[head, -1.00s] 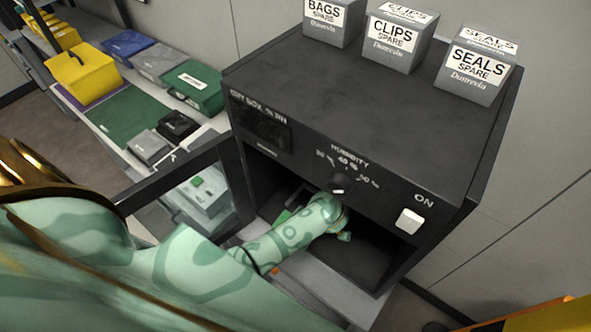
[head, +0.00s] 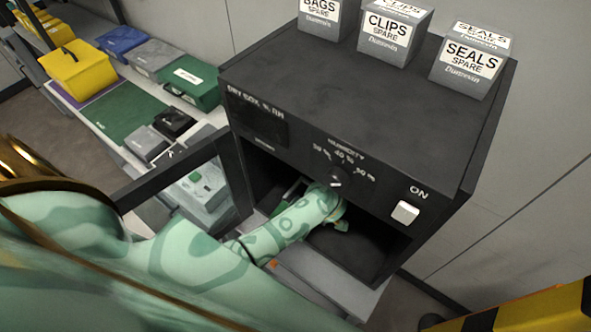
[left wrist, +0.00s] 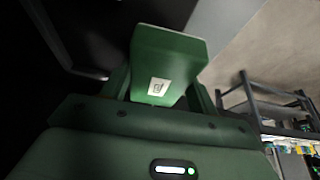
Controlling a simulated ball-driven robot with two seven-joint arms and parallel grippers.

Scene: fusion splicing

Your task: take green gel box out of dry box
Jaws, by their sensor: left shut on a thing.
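The dry box (head: 365,105) is a dark cabinet with a humidity dial and an ON switch. Its glass door (head: 190,190) stands open to the left. My left arm reaches into its lower opening, and the forearm hides most of the hand in the head view. In the left wrist view, my left gripper (left wrist: 163,92) is shut on the green gel box (left wrist: 170,55), which has a small white label and sits between the fingers. Dark interior shows on the left of that view and a lit room on the right. My right gripper is not in view.
Grey boxes for clips (head: 393,35) and seals (head: 467,62) stand on top of the dry box. A side bench at left holds a yellow box (head: 78,70), a green case (head: 190,85) and a green mat (head: 118,112). The door frame stands close to my left arm.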

